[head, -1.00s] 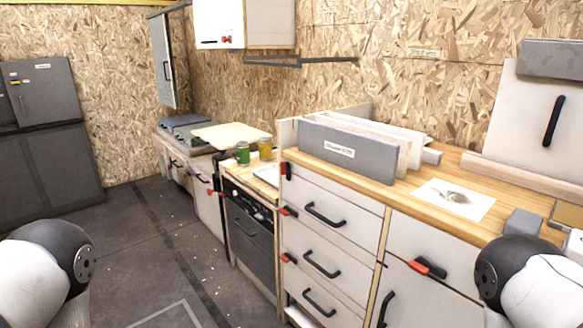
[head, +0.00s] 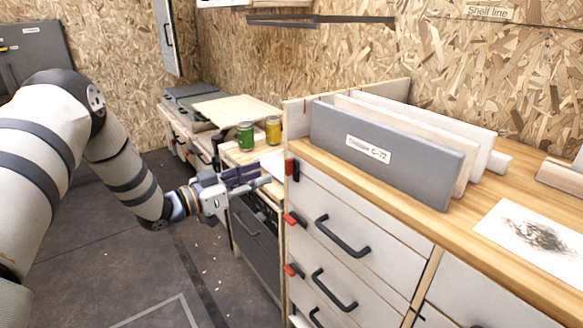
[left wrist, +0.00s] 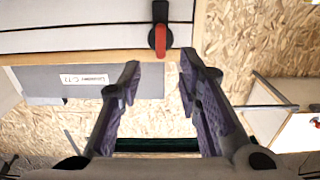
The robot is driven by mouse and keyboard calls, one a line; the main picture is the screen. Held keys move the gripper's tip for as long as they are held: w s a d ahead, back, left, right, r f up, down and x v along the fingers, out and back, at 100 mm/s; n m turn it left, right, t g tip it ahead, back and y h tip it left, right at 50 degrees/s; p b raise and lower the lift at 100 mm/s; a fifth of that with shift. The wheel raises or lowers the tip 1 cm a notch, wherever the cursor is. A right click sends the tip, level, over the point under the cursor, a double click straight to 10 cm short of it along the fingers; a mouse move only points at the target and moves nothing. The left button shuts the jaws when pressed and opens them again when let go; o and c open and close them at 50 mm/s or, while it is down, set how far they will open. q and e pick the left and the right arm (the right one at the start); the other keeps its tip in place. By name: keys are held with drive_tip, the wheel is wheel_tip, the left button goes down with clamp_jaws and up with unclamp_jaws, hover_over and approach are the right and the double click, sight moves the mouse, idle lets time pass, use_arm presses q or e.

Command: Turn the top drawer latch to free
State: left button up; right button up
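The top drawer latch (head: 289,168), red and black, sits on the left edge of the white top drawer (head: 345,215). It stands about upright, with its red part showing. It also shows in the left wrist view (left wrist: 160,36), ahead of the fingertips and roughly between their lines. My left gripper (head: 262,177) is just left of the latch in the head view, apart from it. In the left wrist view its two fingers (left wrist: 159,68) are spread with nothing between them. My right gripper is out of view.
Lower drawers have similar red latches (head: 292,219) and black handles (head: 340,240). A grey panel (head: 385,155) stands on the wooden counter above. A green jar (head: 245,135) and a yellow jar (head: 273,129) stand on the lower counter behind. Floor at left is open.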

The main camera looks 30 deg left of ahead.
sight(286, 166)
use_arm(q)
drive_tip(key=x, duration=0.7)
drive_tip(key=shift+w+f+b, duration=0.15)
drive_tip(key=shift+b, duration=0.25)
drive_tip(key=shift+c, duration=0.6)
clamp_jaws()
